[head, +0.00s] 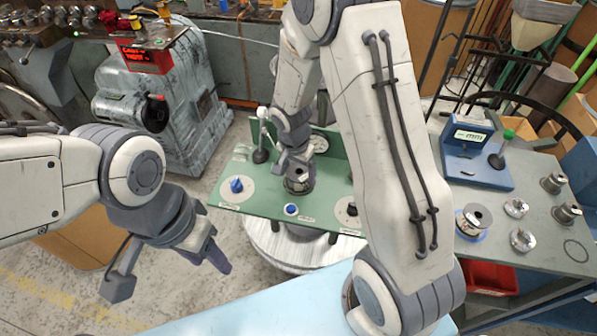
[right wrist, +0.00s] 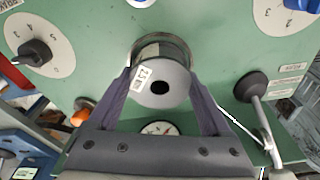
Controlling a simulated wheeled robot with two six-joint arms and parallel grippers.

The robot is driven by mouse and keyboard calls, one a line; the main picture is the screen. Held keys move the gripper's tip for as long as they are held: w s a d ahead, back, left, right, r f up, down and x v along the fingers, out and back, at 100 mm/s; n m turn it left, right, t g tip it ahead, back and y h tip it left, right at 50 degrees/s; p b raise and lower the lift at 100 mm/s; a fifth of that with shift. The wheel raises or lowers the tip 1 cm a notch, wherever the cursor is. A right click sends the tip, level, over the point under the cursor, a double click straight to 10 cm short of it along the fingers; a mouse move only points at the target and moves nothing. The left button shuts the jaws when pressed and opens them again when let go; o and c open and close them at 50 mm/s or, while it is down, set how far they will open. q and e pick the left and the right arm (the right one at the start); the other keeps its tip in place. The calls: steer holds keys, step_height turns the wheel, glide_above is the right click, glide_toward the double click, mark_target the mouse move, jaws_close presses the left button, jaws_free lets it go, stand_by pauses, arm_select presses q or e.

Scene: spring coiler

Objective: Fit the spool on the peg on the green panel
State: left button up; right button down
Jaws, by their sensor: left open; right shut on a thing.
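The spool (right wrist: 178,82), a grey disc with a dark centre hole, a white label and metallic windings, is between the fingers of my right gripper (right wrist: 163,100). The gripper is shut on it. In the head view the spool (head: 299,186) is at the green panel (head: 265,205), below my right gripper (head: 297,168). I cannot tell whether it touches the panel. The peg is hidden, so I cannot tell whether the spool is around it. My left gripper (head: 170,272) is open and empty, left of the panel over the floor.
The panel carries a blue knob (head: 236,185), a small blue button (head: 291,209), a dark dial knob (right wrist: 36,53) and a black-knobbed lever (right wrist: 250,87).

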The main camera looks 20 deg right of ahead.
jaws_free()
step_height(320, 180, up, 10)
steer(key=a, duration=0.1)
steer(key=s+a+r+n, duration=0.2)
steer(key=s+a+n, duration=0.2)
steer(key=s+n, duration=0.2)
steer(key=s+a+r+n+y, duration=0.1)
steer(key=s+a+n, duration=0.3)
steer(key=s, duration=0.5)
steer(key=s+a+r+n+g+y, duration=0.1)
steer(key=s+a+r+n, duration=0.2)
steer(key=s+a+n, duration=0.2)
steer(key=s+n, duration=0.2)
steer(key=s, duration=0.1)
steer(key=shift+s+r+n, duration=0.3)
steer(key=shift+r+n, duration=0.05)
steer(key=shift+n, duration=0.05)
